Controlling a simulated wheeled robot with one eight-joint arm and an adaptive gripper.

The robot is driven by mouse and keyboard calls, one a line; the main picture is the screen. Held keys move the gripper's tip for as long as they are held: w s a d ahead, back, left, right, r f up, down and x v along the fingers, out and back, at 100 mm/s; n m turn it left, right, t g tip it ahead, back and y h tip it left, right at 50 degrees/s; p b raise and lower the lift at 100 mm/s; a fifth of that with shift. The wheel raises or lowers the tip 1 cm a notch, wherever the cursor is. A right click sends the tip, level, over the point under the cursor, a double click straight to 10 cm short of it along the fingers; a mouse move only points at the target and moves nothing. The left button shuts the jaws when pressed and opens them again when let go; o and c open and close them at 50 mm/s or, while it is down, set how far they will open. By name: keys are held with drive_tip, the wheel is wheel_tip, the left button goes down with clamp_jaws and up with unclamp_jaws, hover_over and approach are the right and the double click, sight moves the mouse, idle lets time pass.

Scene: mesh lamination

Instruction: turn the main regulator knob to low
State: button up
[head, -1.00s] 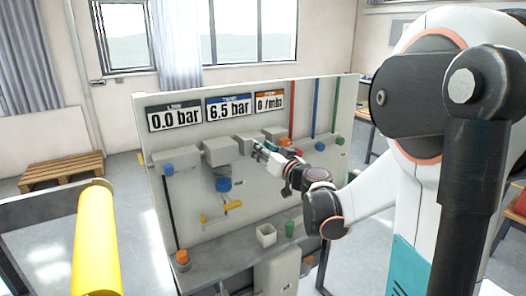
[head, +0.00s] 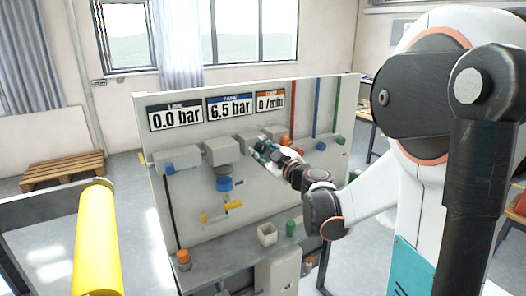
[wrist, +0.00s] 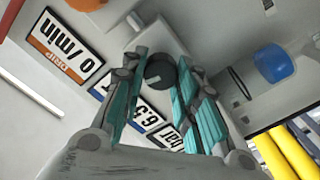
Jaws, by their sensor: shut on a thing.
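The dark round knob (wrist: 160,72), with a short pale mark on its face, sits on a grey block (wrist: 152,38) in the wrist view. I take it as the main regulator knob; no label on it can be read. My gripper (wrist: 161,88) has its teal fingers on both sides of the knob, shut on it. In the head view my gripper (head: 262,151) is at the upper middle of the panel (head: 262,205), and the knob is hidden there. The gauges read 0.0 bar (head: 175,116), 6.5 bar (head: 230,107) and 0 /min (head: 270,103).
A blue knob (wrist: 274,62) is beside the gripper in the wrist view. In the head view, a blue knob (head: 224,184) and yellow handles (head: 222,212) are lower on the panel. A white cup (head: 267,234) and a green item (head: 291,228) stand on the ledge.

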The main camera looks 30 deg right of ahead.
drive_tip(key=shift+f+n, duration=0.1)
drive_tip(key=shift+n, duration=1.4)
drive_tip(key=o, duration=1.1)
drive_tip(key=shift+c, duration=0.2)
drive_tip(key=s, duration=1.2)
drive_tip(key=shift+d, duration=0.2)
drive_tip(key=shift+w+a, duration=0.1)
